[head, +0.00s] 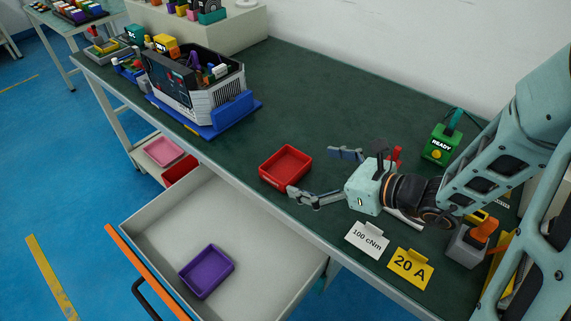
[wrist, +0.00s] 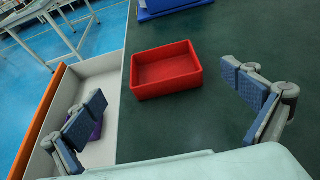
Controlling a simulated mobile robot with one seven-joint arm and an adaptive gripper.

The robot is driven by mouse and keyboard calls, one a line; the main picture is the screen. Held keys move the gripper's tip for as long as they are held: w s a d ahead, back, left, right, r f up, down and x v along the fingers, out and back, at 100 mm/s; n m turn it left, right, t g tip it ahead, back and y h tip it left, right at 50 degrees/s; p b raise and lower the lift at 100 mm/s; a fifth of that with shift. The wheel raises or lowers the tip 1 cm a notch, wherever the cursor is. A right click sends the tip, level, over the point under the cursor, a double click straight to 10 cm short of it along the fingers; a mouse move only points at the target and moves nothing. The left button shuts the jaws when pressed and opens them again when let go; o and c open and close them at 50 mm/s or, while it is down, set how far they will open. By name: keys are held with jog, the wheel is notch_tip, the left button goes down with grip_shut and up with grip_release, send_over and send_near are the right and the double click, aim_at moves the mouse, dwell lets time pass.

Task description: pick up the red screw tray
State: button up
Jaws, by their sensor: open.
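The red screw tray (head: 286,167) is a shallow, empty rectangular tray on the dark green workbench, near its front edge above the open drawer. In the wrist view the red tray (wrist: 166,70) lies ahead of my gripper, between the lines of the two fingers. My gripper (head: 318,172) is open and empty, its fingers spread wide, just to the right of the tray in the head view. The blue finger pads show at both sides of the wrist view (wrist: 170,108). Neither finger visibly grips the tray.
An open drawer (head: 225,210) below the bench holds a purple tray (head: 207,271). A computer-like unit on a blue base (head: 210,127) stands at the left. A green READY box (head: 441,144), a 100 cNm card (head: 367,240) and a yellow 20 A card (head: 410,267) are at the right.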

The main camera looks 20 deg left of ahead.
aim_at(274, 160)
jog(key=b+x, duration=0.1)
jog(key=x, duration=0.7)
jog(key=shift+w+a+f, duration=0.2)
jog(key=shift+a+f, duration=0.05)
jog(key=shift+f, duration=0.1)
jog(key=shift+c, duration=0.6)
jog(key=shift+r, duration=0.1)
jog(key=c, duration=1.2)
